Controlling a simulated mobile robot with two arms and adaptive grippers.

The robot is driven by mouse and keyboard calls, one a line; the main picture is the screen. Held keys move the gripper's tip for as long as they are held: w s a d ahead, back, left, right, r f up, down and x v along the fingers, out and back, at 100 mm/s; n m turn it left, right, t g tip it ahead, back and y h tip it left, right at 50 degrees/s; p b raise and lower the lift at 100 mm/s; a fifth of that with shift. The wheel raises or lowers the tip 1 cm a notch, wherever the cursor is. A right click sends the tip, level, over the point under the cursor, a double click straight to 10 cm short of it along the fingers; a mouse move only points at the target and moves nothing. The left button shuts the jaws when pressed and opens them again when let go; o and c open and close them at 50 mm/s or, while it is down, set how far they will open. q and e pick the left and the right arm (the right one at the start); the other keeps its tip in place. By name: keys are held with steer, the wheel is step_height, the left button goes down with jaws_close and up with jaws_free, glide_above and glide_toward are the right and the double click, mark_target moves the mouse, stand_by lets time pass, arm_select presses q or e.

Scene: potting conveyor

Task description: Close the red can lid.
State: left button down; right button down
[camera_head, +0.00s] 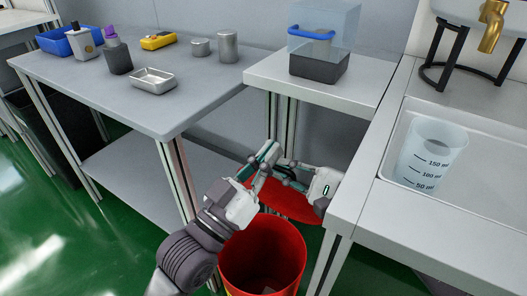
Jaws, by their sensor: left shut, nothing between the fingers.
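The red can (262,262) stands on the floor at the bottom middle, below the tables. Its top is open and I see part of its inside. The red lid (296,204) is raised at the back of the can, partly hidden by my grippers. My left gripper (268,156) reaches up from the bottom left, in front of the lid, shut and empty. My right gripper (287,170) comes in from the right beside it, near the lid. Its fingers overlap the left ones in the picture, so their opening is unclear. I cannot tell whether either gripper touches the lid.
A grey table (110,87) with a metal tray (153,81) and several small containers stands at the left. A white table (345,87) carries a clear-topped box (320,66). A sink counter (352,190) with a measuring beaker (430,155) closes in the right side.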

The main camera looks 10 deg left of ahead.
arm_select(q)
steer(key=w+d+r+m+g+h, duration=0.1)
steer(key=w+d+r+m+g, duration=0.1)
steer(key=w+d+g, duration=0.35)
steer(key=s+a+r+n+g+y, duration=0.1)
steer(key=s+a+g+y, duration=0.15)
steer(key=a+y, duration=0.2)
steer(key=s+a+r+n+g+y, duration=0.1)
steer(key=a+r+g+y, duration=0.15)
steer(key=a+y, duration=0.2)
steer(key=shift+g+h, duration=0.25)
steer(key=shift+h, duration=0.25)
steer(key=shift+w+d+f, duration=0.1)
steer(key=shift+w+f, duration=0.5)
steer(key=shift+f, duration=0.95)
steer(key=shift+w+d+f, duration=0.1)
steer(key=shift+w+f, duration=0.5)
steer(key=shift+f, duration=0.95)
steer(key=shift+w+d+f, duration=0.1)
steer(key=shift+w+f, duration=0.5)
steer(key=shift+f, duration=0.95)
